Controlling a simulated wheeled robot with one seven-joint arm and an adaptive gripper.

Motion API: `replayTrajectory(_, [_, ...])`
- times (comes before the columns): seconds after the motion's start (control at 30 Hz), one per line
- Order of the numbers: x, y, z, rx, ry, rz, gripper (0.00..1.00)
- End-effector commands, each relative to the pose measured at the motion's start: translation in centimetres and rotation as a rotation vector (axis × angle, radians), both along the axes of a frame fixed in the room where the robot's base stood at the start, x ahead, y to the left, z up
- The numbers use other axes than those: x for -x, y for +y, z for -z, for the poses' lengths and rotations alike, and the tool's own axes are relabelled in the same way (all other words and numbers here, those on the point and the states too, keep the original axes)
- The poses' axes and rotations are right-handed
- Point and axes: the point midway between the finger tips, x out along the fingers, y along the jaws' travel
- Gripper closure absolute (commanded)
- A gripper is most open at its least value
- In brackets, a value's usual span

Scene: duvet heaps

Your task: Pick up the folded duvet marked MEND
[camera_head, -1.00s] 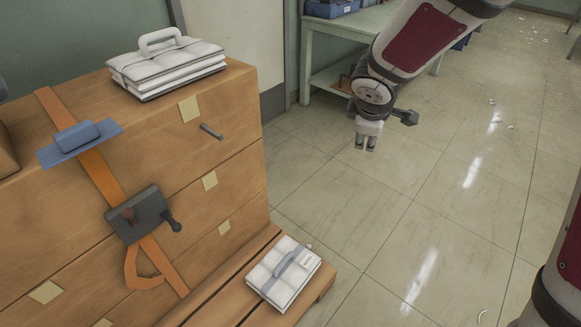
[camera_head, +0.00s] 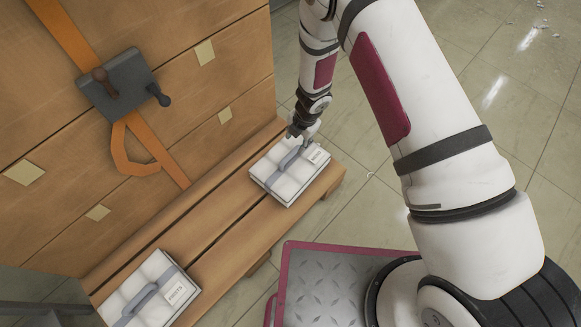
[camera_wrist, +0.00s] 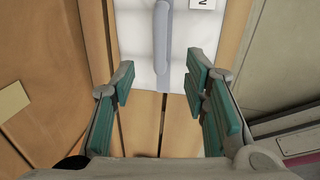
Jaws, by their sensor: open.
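A white folded duvet (camera_head: 287,181) with a grey strap, a grey handle and a small label lies on the wooden slatted bench. Its label is too small to read in the head view; in the wrist view one letter at the cut edge, M or N, shows. My gripper (camera_head: 304,132) is at this duvet's far end, close to the handle. In the wrist view my gripper (camera_wrist: 160,82) is open and empty, its teal fingers apart on either side of the strap's line. The grey handle (camera_wrist: 161,42) lies ahead between them. Whether a finger touches the duvet, I cannot tell.
A second labelled white duvet (camera_head: 130,297) lies on the bench (camera_head: 222,247) at lower left; its label is unclear to me. A wooden drawer chest (camera_head: 190,90) with an orange strap and grey clamp (camera_head: 117,84) stands behind. Open tiled floor (camera_head: 480,60) lies right.

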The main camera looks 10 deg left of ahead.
Motion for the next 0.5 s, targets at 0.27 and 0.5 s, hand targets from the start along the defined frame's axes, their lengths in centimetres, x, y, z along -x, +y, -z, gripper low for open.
replayTrajectory(0.27, [-0.6, 0.8, 5.4, 0.000, 0.000, 0.004, 0.59])
replayTrajectory(0.5, [-0.9, 1.1, 7.1, 0.000, -0.002, 0.005, 0.59])
